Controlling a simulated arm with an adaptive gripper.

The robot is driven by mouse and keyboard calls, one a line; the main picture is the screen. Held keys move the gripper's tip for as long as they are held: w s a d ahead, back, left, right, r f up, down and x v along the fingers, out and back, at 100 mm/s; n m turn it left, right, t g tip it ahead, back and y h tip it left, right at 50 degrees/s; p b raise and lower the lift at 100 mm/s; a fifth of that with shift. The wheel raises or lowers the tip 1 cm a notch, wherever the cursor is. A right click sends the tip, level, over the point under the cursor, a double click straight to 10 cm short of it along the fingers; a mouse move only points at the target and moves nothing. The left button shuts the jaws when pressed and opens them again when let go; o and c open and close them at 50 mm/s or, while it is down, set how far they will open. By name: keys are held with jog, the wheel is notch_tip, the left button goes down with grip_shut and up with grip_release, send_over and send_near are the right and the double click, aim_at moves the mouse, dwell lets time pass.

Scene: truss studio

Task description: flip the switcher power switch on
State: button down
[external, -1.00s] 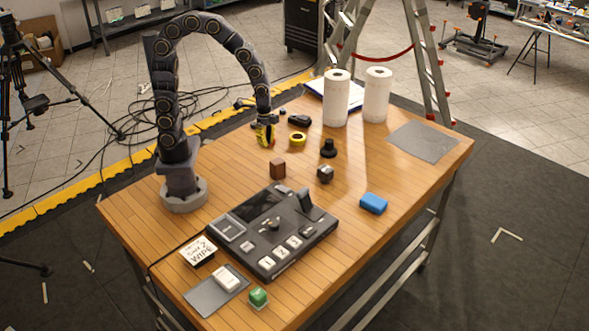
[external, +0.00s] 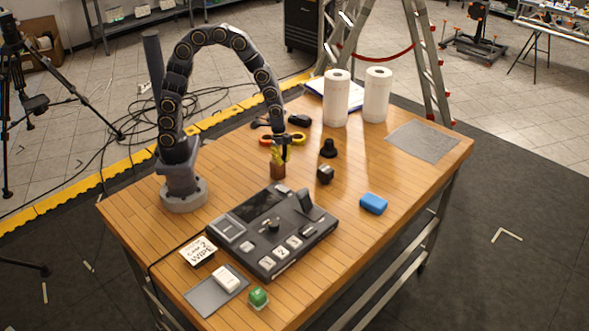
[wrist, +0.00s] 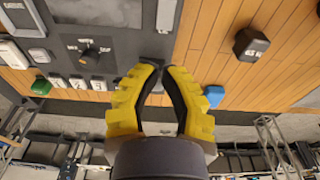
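The switcher is a dark console (external: 244,252) on the wooden table, with a screen, numbered white keys and an upright lever (external: 305,201). A small black knob (external: 273,226) sits in its middle.
A dark cube (external: 325,174), a blue block (external: 373,204) and a black knob-like piece (external: 328,148) stand right of my gripper. A yellow tape roll (external: 297,140) lies behind it. Paper rolls (external: 336,98) stand at the back. A green button (external: 258,297) is at the front.

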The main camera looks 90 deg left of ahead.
aim_at(287, 191)
jog(key=f, duration=0.7)
jog(key=w+d+f, duration=0.1)
jog(key=f, duration=0.3)
jog(key=shift+w+f+g+y, duration=0.1)
jog(key=shift+f+g+y, duration=0.2)
jog(key=shift+f, duration=0.05)
jog(key=shift+r, duration=0.2)
jog(key=shift+r, duration=0.65)
jog(key=shift+r, duration=0.1)
notch_tip(287, 191, up, 14)
jog(key=w+d, duration=0.1)
